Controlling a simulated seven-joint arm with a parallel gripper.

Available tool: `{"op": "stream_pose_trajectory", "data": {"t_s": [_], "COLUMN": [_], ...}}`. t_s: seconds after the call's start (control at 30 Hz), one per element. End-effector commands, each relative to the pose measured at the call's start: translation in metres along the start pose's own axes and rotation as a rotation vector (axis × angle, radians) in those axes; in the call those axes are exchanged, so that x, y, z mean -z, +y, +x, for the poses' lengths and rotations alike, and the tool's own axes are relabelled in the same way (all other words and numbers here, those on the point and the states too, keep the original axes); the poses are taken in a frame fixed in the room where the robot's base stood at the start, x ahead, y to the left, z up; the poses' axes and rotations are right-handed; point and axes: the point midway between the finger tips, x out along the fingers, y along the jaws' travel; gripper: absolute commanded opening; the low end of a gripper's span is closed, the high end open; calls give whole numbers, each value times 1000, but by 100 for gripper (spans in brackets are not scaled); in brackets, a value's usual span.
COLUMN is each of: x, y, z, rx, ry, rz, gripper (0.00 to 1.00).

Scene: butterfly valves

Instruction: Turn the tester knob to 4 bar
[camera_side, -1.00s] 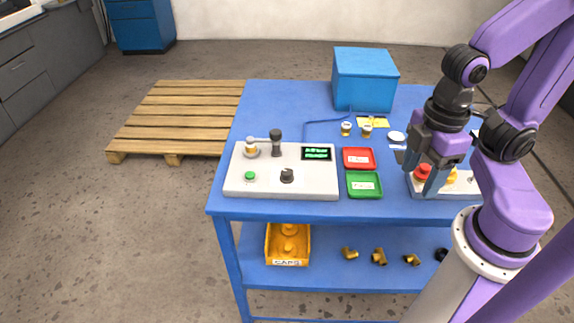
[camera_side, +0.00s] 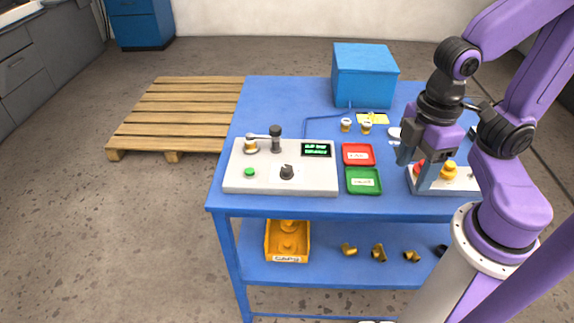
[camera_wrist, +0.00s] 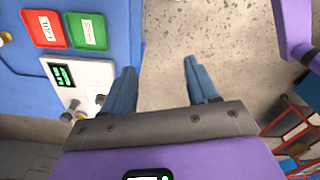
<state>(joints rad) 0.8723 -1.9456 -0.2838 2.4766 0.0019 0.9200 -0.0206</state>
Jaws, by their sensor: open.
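The tester (camera_side: 315,180) is a pale grey box on the blue table, with a green lit screen (camera_side: 316,149) at its back right. Its dark knob (camera_side: 287,172) stands at the front middle, beside a green button (camera_side: 250,173). A valve (camera_side: 251,145) sits at its back left, next to a dark upright post (camera_side: 276,138). In the wrist view my gripper (camera_wrist: 157,80) has blue fingers spread apart, and the tester (camera_wrist: 90,72) shows at left. The knob's setting is too small to read.
Red (camera_side: 359,154) and green (camera_side: 364,181) trays lie between the tester and my gripper. Two valves (camera_side: 347,125) and a blue box (camera_side: 364,76) stand behind. The air above the tester is clear.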

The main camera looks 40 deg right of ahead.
Motion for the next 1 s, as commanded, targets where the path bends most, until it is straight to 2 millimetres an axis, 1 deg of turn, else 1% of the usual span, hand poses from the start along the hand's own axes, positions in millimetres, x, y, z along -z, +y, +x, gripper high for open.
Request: {"op": "stream_pose_trajectory", "data": {"t_s": [0.17, 0.27, 0.4, 0.6, 0.8, 1.0], "x": [37, 60, 90, 127, 156, 172], "y": [25, 44, 72, 115, 162, 203], "z": [-7, -10, -14, -17, -17, -15], "rx": [-3, -4, -5, -6, -5, -3], "ry": [-4, -8, -12, -17, -23, -27], "rz": [20, 30, 44, 63, 84, 102], "gripper": [59, 59, 59, 59, 59, 59]}}
